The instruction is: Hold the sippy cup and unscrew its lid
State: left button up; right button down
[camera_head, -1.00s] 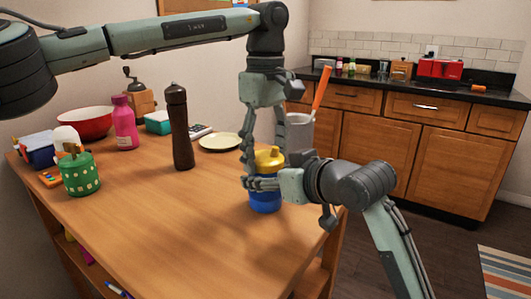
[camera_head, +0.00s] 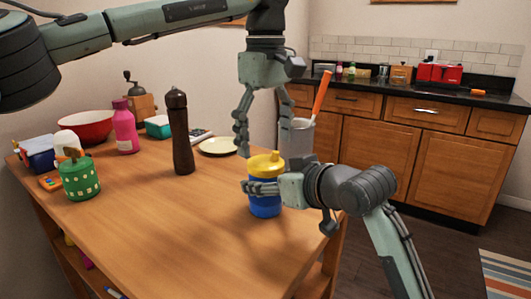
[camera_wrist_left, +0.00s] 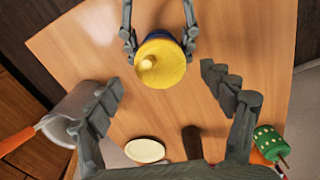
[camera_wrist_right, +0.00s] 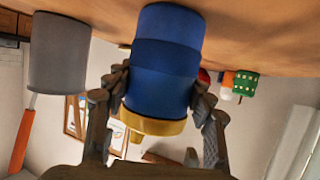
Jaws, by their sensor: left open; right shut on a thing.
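The sippy cup (camera_head: 265,207) has a blue body and stands upright near the table's right edge. Its yellow lid (camera_head: 266,165), with a spout, sits on top; it also shows in the left wrist view (camera_wrist_left: 165,68). My right gripper (camera_head: 262,188) is shut on the blue body from the side, with a finger on each side in the right wrist view (camera_wrist_right: 162,95). My left gripper (camera_head: 263,143) is open and empty, pointing down above the lid and apart from it. Whether the lid's threads are loose cannot be told.
A grey container (camera_head: 297,138) with an orange-handled utensil (camera_head: 321,95) stands just behind the cup. A dark pepper mill (camera_head: 181,135) and a pale plate (camera_head: 218,146) are to the left. The table's front middle (camera_head: 170,220) is clear.

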aim_at(265, 160)
pick_arm(q)
jog(key=shift+r, duration=0.3)
jog(key=shift+c, duration=0.4)
notch_tip(265, 160, up, 2)
jog(key=m, duration=0.4)
jog(key=shift+r, duration=0.2)
jog(key=shift+r+m, duration=0.4)
jog(key=shift+m, duration=0.8)
jog(key=shift+f, duration=0.15)
notch_tip(265, 160, down, 8)
jog(key=shift+r, duration=0.2)
jog(key=shift+c, duration=0.3)
jog(key=c, duration=1.1)
jog(key=n, duration=0.6)
jog(key=shift+c, duration=0.2)
